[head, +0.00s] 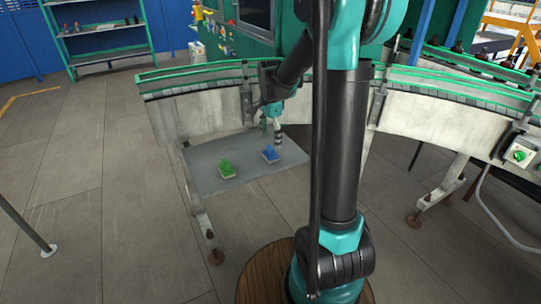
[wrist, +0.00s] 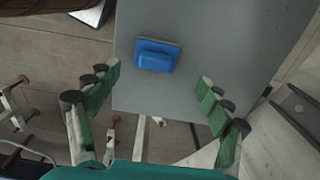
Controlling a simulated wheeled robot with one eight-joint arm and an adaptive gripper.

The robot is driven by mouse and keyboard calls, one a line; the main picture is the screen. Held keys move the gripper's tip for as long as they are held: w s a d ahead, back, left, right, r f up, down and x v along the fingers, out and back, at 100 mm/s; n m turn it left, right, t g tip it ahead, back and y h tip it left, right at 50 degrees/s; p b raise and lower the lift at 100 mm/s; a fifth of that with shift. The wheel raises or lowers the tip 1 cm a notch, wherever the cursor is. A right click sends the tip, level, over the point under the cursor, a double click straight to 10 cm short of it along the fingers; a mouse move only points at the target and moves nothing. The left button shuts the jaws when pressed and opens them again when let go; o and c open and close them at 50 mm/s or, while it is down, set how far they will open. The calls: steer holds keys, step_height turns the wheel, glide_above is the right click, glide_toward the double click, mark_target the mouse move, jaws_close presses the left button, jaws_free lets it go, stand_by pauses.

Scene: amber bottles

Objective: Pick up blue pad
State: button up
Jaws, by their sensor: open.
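The blue pad (head: 270,154) lies on a grey shelf plate (head: 205,165) below the conveyor in the head view. In the wrist view the blue pad (wrist: 156,56) lies flat on the plate, with a grey-brown edge under its blue top. My gripper (wrist: 158,82) is open and empty, its two green-lined fingers spread wide. The pad shows beyond the fingertips, between their lines and nearer the left finger. In the head view my gripper (head: 273,122) is above the plate, close to the blue pad's far side.
A green pad (head: 227,169) lies on the same plate, left of the blue one. The conveyor (head: 190,106) curves behind and above the plate. Thin metal legs (head: 203,215) stand under it. Open floor (head: 90,150) lies to the left.

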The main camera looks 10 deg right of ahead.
mark_target(271, 147)
steer(key=f, duration=0.5)
steer(key=shift+s, duration=0.35)
steer(key=c, duration=1.2)
steer(key=shift+r, duration=0.1)
steer(key=shift+c, duration=0.2)
step_height(271, 147, up, 20)
